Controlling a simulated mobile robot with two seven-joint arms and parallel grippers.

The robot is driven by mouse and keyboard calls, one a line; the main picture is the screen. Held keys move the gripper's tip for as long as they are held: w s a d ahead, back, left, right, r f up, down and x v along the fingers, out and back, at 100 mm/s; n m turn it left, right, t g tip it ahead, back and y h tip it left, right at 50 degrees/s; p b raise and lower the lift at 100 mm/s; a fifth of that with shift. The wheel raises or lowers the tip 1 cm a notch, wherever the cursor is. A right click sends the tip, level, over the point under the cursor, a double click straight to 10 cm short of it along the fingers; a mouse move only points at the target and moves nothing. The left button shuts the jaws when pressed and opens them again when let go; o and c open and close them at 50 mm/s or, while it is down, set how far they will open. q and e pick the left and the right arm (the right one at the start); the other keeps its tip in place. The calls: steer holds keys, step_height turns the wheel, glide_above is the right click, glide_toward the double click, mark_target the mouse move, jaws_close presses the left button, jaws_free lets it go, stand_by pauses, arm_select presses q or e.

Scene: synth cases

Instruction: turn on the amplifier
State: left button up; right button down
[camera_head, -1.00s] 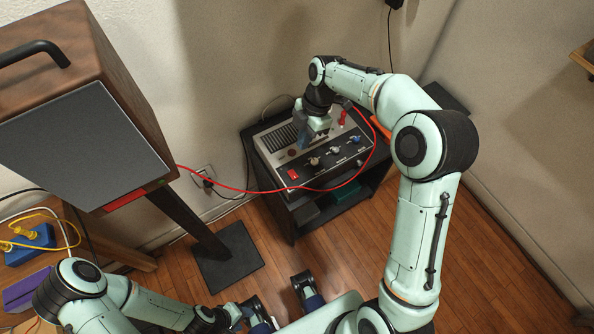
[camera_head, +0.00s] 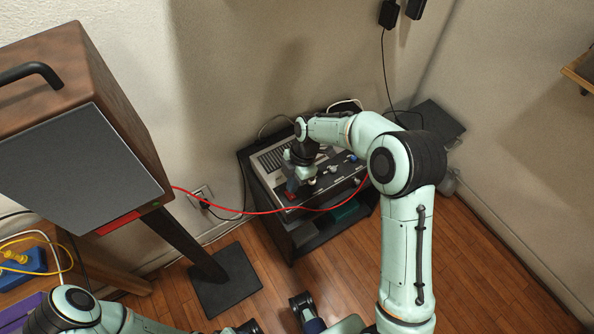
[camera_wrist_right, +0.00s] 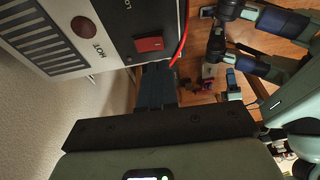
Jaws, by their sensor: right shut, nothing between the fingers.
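The amplifier (camera_head: 272,160) is a grey and black box with vents and several knobs, on a low black stand in the corner. In the right wrist view, its red switch (camera_wrist_right: 149,44) sits on the black panel, near a round dark red lamp (camera_wrist_right: 83,27) that looks unlit. My right gripper (camera_head: 294,184) is over the amplifier's front left part and hides some of the panel. In the right wrist view its fingers (camera_wrist_right: 156,70) are together and empty, close to the switch; I cannot tell whether they touch it.
A red cable (camera_head: 250,212) hangs across the amplifier's front edge, near my right gripper. A large wooden speaker (camera_head: 85,150) on a black stand is at left. A wall outlet (camera_head: 200,196) is behind. The wooden floor at right is clear.

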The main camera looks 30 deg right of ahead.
mark_target(292, 198)
steer(key=shift+s+d+f, duration=0.1)
steer(key=shift+s+f, duration=0.1)
steer(key=shift+f, duration=1.65)
steer(key=shift+s+f+b, duration=0.1)
steer(key=shift+f+b, duration=0.25)
steer(key=shift+b, duration=0.2)
steer(key=shift+s+r, duration=0.1)
steer(key=shift+w+r+p, duration=0.2)
steer(key=shift+w+p, duration=0.15)
steer(key=shift+w, duration=0.55)
